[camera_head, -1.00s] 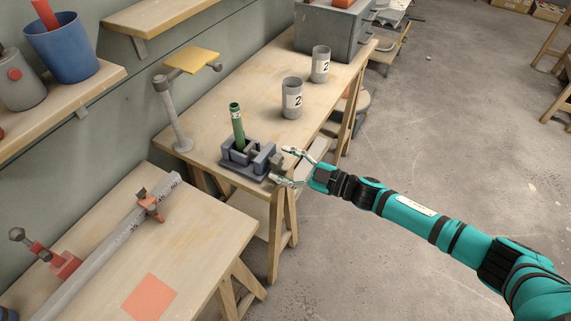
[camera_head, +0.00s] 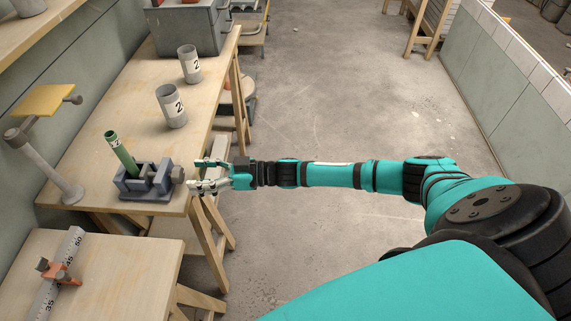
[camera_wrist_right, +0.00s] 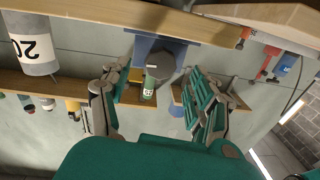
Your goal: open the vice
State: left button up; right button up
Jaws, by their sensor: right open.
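The blue-grey vice (camera_head: 148,184) sits at the near corner of the workbench, with a green tube (camera_head: 121,152) standing tilted in it. The vice's grey handle end (camera_head: 178,174) faces my right gripper (camera_head: 194,174), which is open with its fingertips just right of it. In the right wrist view, which looks upside down, the open fingers (camera_wrist_right: 155,95) spread to both sides of the round grey handle end (camera_wrist_right: 161,64) and the green tube (camera_wrist_right: 150,86). Contact with the handle cannot be told. My left gripper is not in view.
A stand with a yellow plate (camera_head: 46,100) is left of the vice. A lower table (camera_head: 120,270) with a ruler is in front. Open floor lies right.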

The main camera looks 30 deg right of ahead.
jog(key=b+v, duration=0.2)
jog(key=v, duration=1.2)
jog(key=m+t+p, duration=0.1)
jog(key=t+p, duration=0.1)
send_near(182, 175)
jog(key=shift+h, duration=0.5)
jog(key=x, duration=1)
jog(key=shift+s+a+r, duration=0.1)
jog(key=shift+a+r, duration=0.1)
jog(key=shift+r, duration=0.1)
jog(key=m+p, duration=0.1)
jog(key=m, duration=0.6)
jog(key=shift+d+h, duration=0.15)
jog(key=shift+h, duration=0.15)
jog(key=b+v, duration=0.1)
jog(key=v, duration=1.7)
jog(key=d+f+m+h, duration=0.1)
jog(key=d+f+h, duration=0.3)
jog(key=f, duration=0.7)
jog(key=d+f+m+h, duration=0.1)
jog(key=d+f+h, duration=0.3)
jog(key=f, duration=0.7)
jog(key=shift+d+t+h, duration=0.4)
jog(key=shift+d, duration=0.2)
